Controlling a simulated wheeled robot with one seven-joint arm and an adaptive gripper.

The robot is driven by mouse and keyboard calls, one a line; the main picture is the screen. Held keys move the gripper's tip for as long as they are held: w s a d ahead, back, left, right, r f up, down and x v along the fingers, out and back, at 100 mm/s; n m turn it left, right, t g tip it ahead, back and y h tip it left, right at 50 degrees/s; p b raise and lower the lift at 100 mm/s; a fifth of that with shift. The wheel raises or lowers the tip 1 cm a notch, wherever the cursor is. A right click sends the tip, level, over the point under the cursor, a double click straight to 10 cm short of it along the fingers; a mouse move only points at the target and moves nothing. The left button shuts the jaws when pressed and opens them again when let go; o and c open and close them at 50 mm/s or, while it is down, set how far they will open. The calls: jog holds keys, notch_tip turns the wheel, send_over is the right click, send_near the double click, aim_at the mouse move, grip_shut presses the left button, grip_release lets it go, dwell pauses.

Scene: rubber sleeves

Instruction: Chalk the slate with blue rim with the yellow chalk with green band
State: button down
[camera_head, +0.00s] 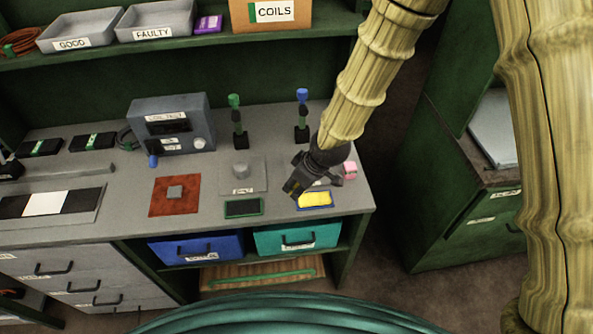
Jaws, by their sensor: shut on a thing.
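The slate with blue rim (316,207) lies near the front right of the bench, and its face is mostly yellow. My gripper (292,189) is low over the bench, at the slate's upper left edge, with the wrist tilted. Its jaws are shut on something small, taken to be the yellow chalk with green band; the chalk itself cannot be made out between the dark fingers. I cannot tell whether it touches the slate. A second slate with a green rim (243,208) lies to the left, and its face is dark.
A pink block (350,169) is right of my wrist. A grey block on a pad (241,171) and a red mat (163,207) lie left. Green-topped (236,115) and blue-topped (302,110) stands and a grey tester box (170,124) are behind. The bench ends just right of the slate.

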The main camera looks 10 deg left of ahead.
jog(key=shift+a+r+p, duration=0.1)
jog(key=shift+r+p, duration=1.2)
jog(key=shift+r, duration=0.75)
